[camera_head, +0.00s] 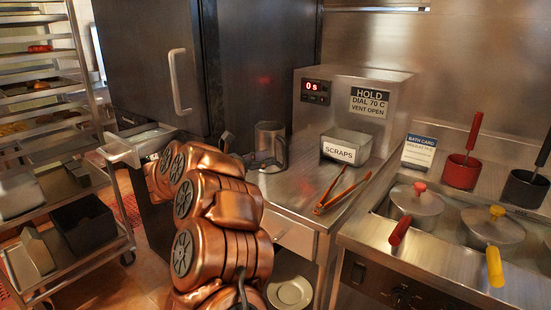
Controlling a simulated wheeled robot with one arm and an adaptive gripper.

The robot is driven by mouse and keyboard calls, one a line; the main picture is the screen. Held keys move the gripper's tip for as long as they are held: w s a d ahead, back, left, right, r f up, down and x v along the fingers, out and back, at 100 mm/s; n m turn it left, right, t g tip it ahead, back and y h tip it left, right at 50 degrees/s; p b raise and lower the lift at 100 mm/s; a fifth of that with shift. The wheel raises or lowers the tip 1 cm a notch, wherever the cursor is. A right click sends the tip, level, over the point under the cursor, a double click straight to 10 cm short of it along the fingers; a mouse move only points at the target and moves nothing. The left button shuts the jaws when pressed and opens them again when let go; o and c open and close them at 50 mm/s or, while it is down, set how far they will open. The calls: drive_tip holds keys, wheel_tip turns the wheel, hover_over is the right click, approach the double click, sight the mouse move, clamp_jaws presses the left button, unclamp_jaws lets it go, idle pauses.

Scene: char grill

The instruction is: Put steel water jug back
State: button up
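The steel water jug (268,138) is a grey metal cylinder with a handle on its right side. It looks upright at the left of the steel counter, beside the holding cabinet. My gripper (255,157) is dark and sits at the jug's lower left, in front of it. My copper-coloured arm hides part of the gripper and the counter's left edge. I cannot tell whether the fingers touch the jug or are closed on it, or whether its base rests on the counter.
Orange-handled tongs (342,190) lie on the counter, right of the jug. A scraps bin (346,146) stands behind them. Lidded pots (417,204) sit in the bath at right. A tray rack (45,130) and a wheeled cart (70,228) stand at left.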

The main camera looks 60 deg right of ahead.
drive_tip(key=shift+b+v, duration=0.35)
drive_tip(key=shift+v, duration=2.2)
